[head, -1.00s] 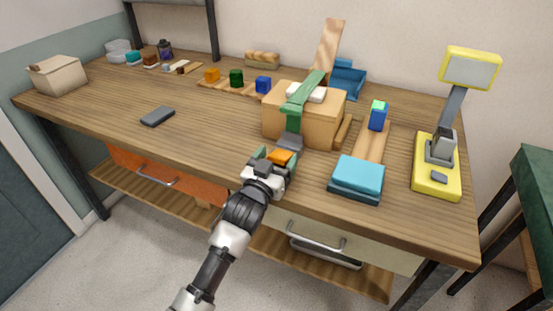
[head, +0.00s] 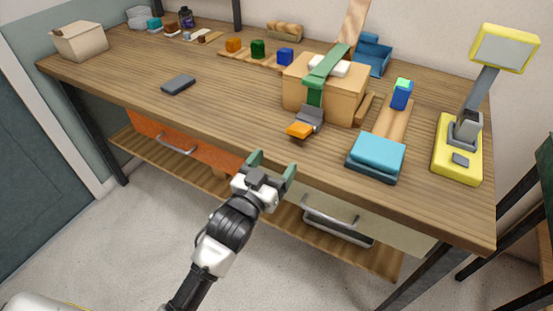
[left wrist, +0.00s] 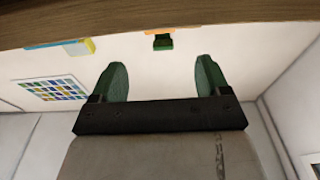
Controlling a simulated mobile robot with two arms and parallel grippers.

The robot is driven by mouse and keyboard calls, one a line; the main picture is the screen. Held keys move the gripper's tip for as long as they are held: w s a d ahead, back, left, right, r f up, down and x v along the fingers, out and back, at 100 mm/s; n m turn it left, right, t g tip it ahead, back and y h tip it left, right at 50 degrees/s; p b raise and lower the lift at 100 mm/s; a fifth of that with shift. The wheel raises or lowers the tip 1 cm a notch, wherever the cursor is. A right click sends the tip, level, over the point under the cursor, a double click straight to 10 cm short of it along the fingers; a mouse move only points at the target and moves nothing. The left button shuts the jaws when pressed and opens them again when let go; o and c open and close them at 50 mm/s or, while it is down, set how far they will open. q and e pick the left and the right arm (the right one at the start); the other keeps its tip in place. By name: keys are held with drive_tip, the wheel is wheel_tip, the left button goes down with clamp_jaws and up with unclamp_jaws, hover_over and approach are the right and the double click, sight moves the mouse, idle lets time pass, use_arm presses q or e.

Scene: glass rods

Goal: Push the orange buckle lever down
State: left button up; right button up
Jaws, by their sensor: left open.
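The orange buckle lever (head: 299,131) sticks out toward the table's front edge from a grey buckle (head: 311,116). The buckle sits at the lower end of a green strap (head: 328,62) over a wooden box (head: 344,97). I cannot tell the lever's exact angle. My left gripper (head: 272,166) is open and empty, in front of the table edge, below and left of the lever and apart from it. In the left wrist view its green fingers (left wrist: 161,75) are spread, with a small orange and green piece beyond, probably the lever and strap. My right gripper is not in view.
The wooden table (head: 225,115) has free room left of the box. A grey slab (head: 178,85) lies there. Below the table edge are an orange drawer (head: 195,152) and a pale drawer (head: 385,232).

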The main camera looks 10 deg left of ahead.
use_arm(q)
drive_tip(key=g+y+p, duration=0.2)
drive_tip(key=g+p, duration=0.3)
drive_tip(key=p, duration=0.8)
approach(295, 132)
drive_tip(key=w, duration=0.1)
drive_tip(key=shift+g, duration=0.3)
drive_tip(key=x, duration=1.1)
drive_tip(key=shift+w+d, duration=0.1)
drive_tip(key=shift+d, duration=0.05)
drive_tip(key=shift+r, duration=0.1)
